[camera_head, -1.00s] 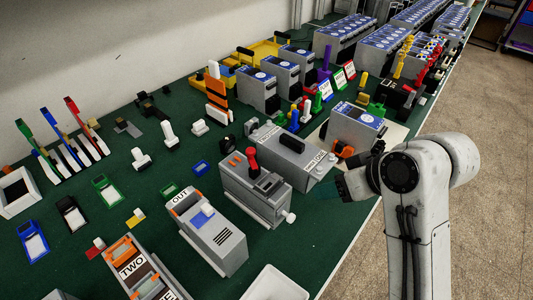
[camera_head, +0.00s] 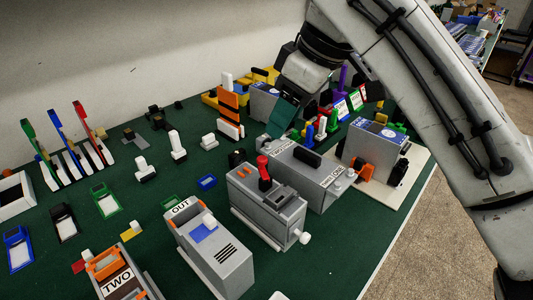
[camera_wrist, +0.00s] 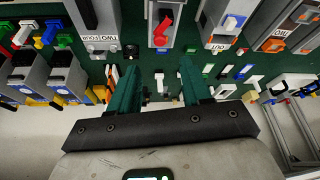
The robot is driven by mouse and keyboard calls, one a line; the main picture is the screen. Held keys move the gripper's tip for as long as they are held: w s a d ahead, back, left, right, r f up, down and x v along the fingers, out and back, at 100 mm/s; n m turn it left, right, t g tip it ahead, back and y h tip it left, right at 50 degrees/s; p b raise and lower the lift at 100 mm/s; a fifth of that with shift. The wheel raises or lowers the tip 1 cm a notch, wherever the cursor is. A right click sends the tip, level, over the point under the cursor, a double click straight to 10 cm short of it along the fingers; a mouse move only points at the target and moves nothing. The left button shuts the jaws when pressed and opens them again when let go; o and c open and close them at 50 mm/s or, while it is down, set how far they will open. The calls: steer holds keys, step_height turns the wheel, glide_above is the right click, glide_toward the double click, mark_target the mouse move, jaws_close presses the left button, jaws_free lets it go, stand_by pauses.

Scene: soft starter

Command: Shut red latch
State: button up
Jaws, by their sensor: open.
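The red latch (camera_head: 88,119) is the rightmost of three long coloured arms at the left of the bench in the head view. Its red arm stands tilted up, raised above its white base. A blue arm (camera_head: 60,125) and a green arm (camera_head: 34,137) stand raised beside it to the left. My gripper (camera_wrist: 157,88) is open and empty, with two teal fingers spread apart in the wrist view. In the head view it hangs over the back middle of the bench, far right of the red latch. I cannot make out the red latch in the wrist view.
A grey box with a red lever (camera_head: 264,172) stands in the middle. An "OUT" box (camera_head: 222,262) is in front of it. White upright knobs (camera_head: 177,143) and an orange-and-white stack (camera_head: 229,107) stand between my gripper and the latches. The wall closes off the back.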

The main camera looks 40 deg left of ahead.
mark_target(263, 158)
steer(key=x, duration=0.9)
steer(key=shift+f+b, duration=0.3)
steer(key=shift+f, duration=0.05)
steer(key=shift+c, duration=0.3)
jaws_close()
